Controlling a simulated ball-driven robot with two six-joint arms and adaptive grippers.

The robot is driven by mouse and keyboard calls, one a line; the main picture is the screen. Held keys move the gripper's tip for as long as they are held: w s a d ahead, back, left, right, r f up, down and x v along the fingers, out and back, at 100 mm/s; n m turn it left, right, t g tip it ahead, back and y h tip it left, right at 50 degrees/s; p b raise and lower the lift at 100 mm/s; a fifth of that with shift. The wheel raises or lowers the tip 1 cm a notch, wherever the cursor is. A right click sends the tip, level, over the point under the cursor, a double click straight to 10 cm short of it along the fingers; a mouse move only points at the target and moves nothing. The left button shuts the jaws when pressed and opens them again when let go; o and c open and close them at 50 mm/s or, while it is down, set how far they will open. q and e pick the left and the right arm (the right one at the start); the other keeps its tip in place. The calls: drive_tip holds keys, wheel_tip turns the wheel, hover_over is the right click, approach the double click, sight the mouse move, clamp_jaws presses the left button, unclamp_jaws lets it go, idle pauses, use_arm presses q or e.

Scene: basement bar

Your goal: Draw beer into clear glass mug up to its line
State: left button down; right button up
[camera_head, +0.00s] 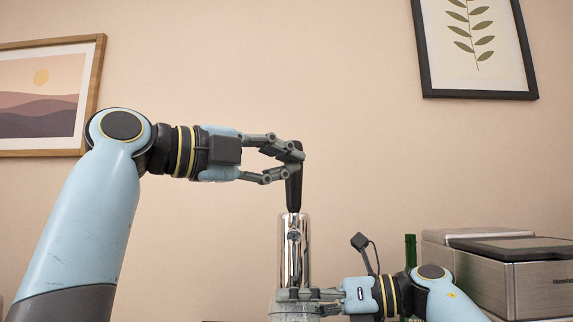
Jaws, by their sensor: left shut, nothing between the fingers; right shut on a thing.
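The beer tap is a chrome column (294,255) in the lower middle of the head view, with a black handle (294,190) standing upright on top. My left gripper (297,158) comes in from the left, its fingers shut at the top of the handle; nothing is gripped between them. The clear glass mug (284,310) stands low in front of the chrome column, cut off by the bottom edge. My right gripper (285,295) comes in from the right and is shut on the mug near its top. The spout, the mug's line and any beer inside cannot be made out.
Framed pictures (45,95) (478,45) hang on the beige wall. The air above the handle is clear.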

sight(294, 175)
drive_tip(key=shift+a, duration=0.1)
use_arm(q)
drive_tip(key=w, duration=0.3)
drive_tip(key=shift+d, duration=0.15)
drive_tip(key=shift+w+r+n+g+y, duration=0.2)
drive_tip(key=shift+w+n+g+y, duration=0.15)
drive_tip(key=shift+w+n, duration=0.4)
drive_tip(key=shift+w+r+n+g+y, duration=0.2)
drive_tip(key=shift+w+n+g+y, duration=0.3)
drive_tip(key=shift+w, duration=0.4)
drive_tip(key=shift+w+r+n+g+y, duration=0.2)
drive_tip(key=shift+w+n+g+y, duration=0.05)
drive_tip(key=shift+w+n, duration=0.55)
drive_tip(key=shift+w, duration=0.35)
use_arm(e)
drive_tip(key=shift+r, duration=0.1)
use_arm(q)
drive_tip(key=shift+s, duration=0.1)
